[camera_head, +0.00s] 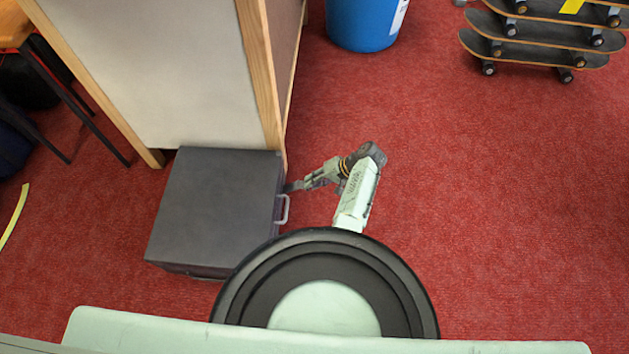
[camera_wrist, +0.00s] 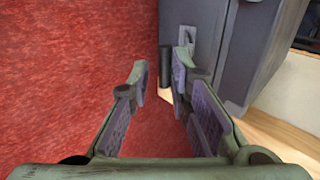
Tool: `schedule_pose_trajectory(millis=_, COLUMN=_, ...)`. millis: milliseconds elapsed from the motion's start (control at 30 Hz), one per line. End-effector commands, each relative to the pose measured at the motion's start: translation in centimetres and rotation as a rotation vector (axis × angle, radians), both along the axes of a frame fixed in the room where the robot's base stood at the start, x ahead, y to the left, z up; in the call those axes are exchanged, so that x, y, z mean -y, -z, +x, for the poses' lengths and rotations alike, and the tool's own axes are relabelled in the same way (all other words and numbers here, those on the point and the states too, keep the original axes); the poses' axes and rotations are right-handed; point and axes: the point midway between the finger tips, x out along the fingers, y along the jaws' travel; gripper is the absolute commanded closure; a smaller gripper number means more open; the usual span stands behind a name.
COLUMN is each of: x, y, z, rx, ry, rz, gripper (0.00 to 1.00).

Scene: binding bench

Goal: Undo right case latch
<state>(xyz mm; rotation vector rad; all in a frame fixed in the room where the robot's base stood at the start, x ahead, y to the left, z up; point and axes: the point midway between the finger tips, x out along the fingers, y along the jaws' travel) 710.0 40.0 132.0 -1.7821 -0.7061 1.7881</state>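The dark grey case (camera_head: 212,208) stands closed on the red floor, with a light grey handle (camera_head: 283,208) on its right side. In the wrist view the case (camera_wrist: 210,20) is at the upper right. A small light grey latch plate (camera_wrist: 187,36) is on its face, partly hidden behind my right finger. A dark upright piece (camera_wrist: 165,63), perhaps the latch lever, shows between my fingertips, nearer the right one. I cannot tell if it is touched. My gripper (camera_head: 293,186) is at the case's right side, beyond the handle; its fingers (camera_wrist: 161,70) are apart.
A white panel with wooden edges (camera_head: 262,75) rises directly behind the case. A blue bin (camera_head: 362,22) and stacked skateboards (camera_head: 540,35) stand farther back. The red carpet (camera_head: 480,190) is clear to the right.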

Motion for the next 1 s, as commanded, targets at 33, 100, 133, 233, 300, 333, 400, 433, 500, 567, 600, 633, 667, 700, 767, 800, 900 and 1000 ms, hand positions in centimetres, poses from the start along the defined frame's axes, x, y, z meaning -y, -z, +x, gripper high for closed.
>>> schedule_pose_trajectory(millis=33, x=0.0, y=-0.1, z=0.0, rx=0.001, ry=0.001, rz=0.001, gripper=0.82)
schedule_pose_trajectory(millis=100, x=0.0, y=-0.1, z=0.1, rx=0.001, ry=0.001, rz=0.001, gripper=0.82)
schedule_pose_trajectory(millis=133, x=0.1, y=-0.2, z=0.1, rx=0.001, ry=0.001, rz=0.001, gripper=0.82)
schedule_pose_trajectory(millis=233, x=0.3, y=-0.5, z=0.1, rx=0.001, ry=0.001, rz=0.002, gripper=0.82)
schedule_pose_trajectory(millis=300, x=0.8, y=-1.0, z=0.2, rx=0.003, ry=0.003, rz=0.002, gripper=0.82)
schedule_pose_trajectory(millis=333, x=1.1, y=-1.3, z=0.2, rx=0.004, ry=0.003, rz=0.002, gripper=0.82)
schedule_pose_trajectory(millis=400, x=2.0, y=-2.2, z=0.2, rx=0.004, ry=0.005, rz=0.001, gripper=0.82)
schedule_pose_trajectory(millis=433, x=2.4, y=-2.7, z=0.2, rx=0.004, ry=0.004, rz=0.001, gripper=0.82)
schedule_pose_trajectory(millis=500, x=3.5, y=-3.9, z=0.2, rx=0.004, ry=0.005, rz=0.001, gripper=0.82)
schedule_pose_trajectory(millis=567, x=4.4, y=-4.8, z=0.2, rx=0.004, ry=0.005, rz=0.001, gripper=0.82)
schedule_pose_trajectory(millis=600, x=5.0, y=-5.4, z=0.2, rx=0.003, ry=0.004, rz=0.001, gripper=0.82)
schedule_pose_trajectory(millis=633, x=5.4, y=-5.9, z=0.2, rx=0.003, ry=0.004, rz=0.001, gripper=0.82)
schedule_pose_trajectory(millis=667, x=5.8, y=-6.3, z=0.2, rx=0.003, ry=0.004, rz=0.000, gripper=0.82)
schedule_pose_trajectory(millis=700, x=6.3, y=-6.8, z=0.2, rx=0.002, ry=0.003, rz=0.000, gripper=0.82)
schedule_pose_trajectory(millis=767, x=6.9, y=-7.5, z=0.2, rx=0.002, ry=0.002, rz=0.000, gripper=0.82)
schedule_pose_trajectory(millis=800, x=7.3, y=-7.9, z=0.2, rx=0.004, ry=0.002, rz=0.000, gripper=0.82)
schedule_pose_trajectory(millis=900, x=7.9, y=-8.5, z=0.2, rx=0.001, ry=0.001, rz=0.000, gripper=0.82)
schedule_pose_trajectory(millis=1000, x=8.1, y=-8.8, z=0.1, rx=0.001, ry=0.001, rz=0.000, gripper=0.82)
